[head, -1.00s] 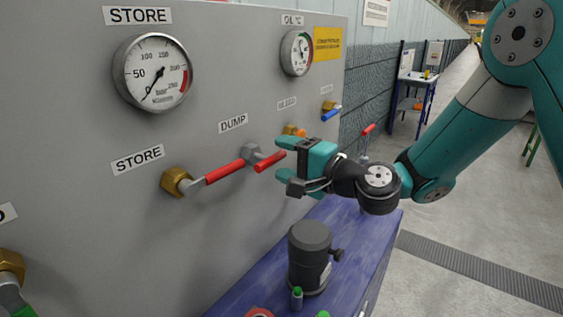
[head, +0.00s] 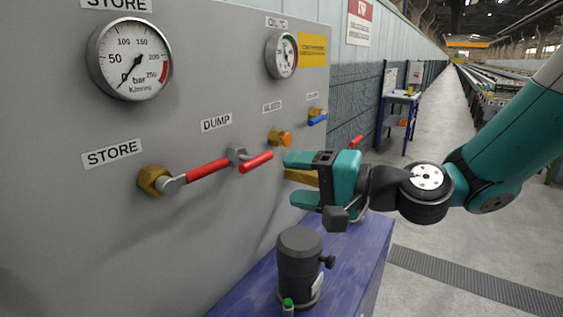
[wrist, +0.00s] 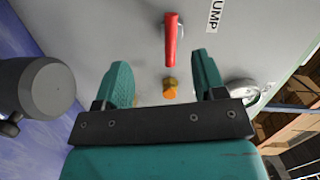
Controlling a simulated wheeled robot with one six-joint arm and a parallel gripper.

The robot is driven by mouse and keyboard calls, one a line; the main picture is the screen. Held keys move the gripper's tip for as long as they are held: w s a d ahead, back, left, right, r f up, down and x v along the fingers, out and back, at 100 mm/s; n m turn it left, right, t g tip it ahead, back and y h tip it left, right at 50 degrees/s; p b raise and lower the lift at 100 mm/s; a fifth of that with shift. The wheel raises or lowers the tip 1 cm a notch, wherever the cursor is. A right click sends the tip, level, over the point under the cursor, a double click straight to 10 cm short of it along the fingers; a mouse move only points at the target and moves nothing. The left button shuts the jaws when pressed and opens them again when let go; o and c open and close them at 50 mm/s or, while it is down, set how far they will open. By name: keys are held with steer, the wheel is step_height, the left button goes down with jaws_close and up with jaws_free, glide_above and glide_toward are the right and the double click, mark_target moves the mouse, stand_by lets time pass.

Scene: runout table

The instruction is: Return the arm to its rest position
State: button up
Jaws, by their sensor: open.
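My gripper (head: 296,180) is open and empty, with its teal fingers pointing left toward the grey panel (head: 70,230). It is to the right of the red DUMP handle (head: 256,162), with a gap between them. In the wrist view my gripper (wrist: 162,82) shows both fingers spread, with the red DUMP handle (wrist: 171,40) beyond them and nothing held. My arm (head: 515,130) reaches in from the right edge of the head view.
A red STORE handle (head: 208,171) and a pressure gauge (head: 130,58) are on the panel. A dark cylindrical device (head: 299,262) stands on the blue bench (head: 345,260) below my gripper. Open floor (head: 450,240) lies to the right.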

steer(key=s+a+f+n+g+h, duration=0.2)
steer(key=s+n+g, duration=0.3)
steer(key=s+n, duration=0.3)
steer(key=s+d+f+n+g+h, duration=0.3)
steer(key=s+d+h, duration=0.5)
steer(key=s, duration=0.5)
steer(key=shift+d+f+n+g, duration=0.25)
steer(key=shift+d+n+g, duration=0.05)
steer(key=shift+d, duration=0.75)
